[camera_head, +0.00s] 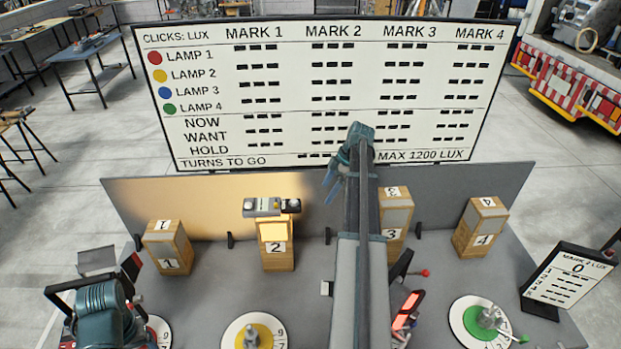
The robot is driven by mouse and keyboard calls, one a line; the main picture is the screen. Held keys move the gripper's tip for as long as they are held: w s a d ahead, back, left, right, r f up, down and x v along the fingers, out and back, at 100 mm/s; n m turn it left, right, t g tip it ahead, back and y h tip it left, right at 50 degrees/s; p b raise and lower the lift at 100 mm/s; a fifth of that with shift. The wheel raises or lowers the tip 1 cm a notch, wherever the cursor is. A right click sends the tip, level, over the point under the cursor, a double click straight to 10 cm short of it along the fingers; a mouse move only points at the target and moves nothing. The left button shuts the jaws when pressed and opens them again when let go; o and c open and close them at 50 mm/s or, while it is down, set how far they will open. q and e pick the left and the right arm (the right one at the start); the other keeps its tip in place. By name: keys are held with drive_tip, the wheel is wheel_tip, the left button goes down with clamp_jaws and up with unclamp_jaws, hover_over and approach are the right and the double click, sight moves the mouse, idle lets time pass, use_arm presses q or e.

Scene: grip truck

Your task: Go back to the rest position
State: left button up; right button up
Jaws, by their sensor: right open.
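My right arm reaches up the middle of the view, and its gripper (331,182) hangs in front of the board's lower edge. The blue fingers are seen nearly edge-on, open, with nothing visible between them. A grey meter-like device (264,207) rests on top of wooden block 2 (279,258), left of the right gripper and apart from it. The block's upper face is lit yellow.
Wooden blocks 1 (168,247), 3 (396,214) and 4 (481,227) stand on the grey table. Yellow (235,338) and green (471,323) dials lie in front. A large board (330,90) stands behind. A small display (565,280) stands at right.

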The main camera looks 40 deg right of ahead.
hover_over(286, 204)
drive_tip(key=s+d, duration=0.1)
drive_tip(key=d, duration=0.1)
drive_tip(key=shift+s+a, duration=0.1)
drive_tip(key=shift+a, duration=0.1)
wheel_tip(286, 204, down, 2)
drive_tip(key=shift+a+f+b, duration=0.15)
drive_tip(key=shift+f+b, duration=0.1)
drive_tip(key=shift+b, duration=1)
drive_tip(key=shift+w+b+x, duration=0.2)
drive_tip(key=shift+b+x, duration=0.55)
drive_tip(key=shift+x, duration=0.2)
drive_tip(key=shift+r, duration=0.1)
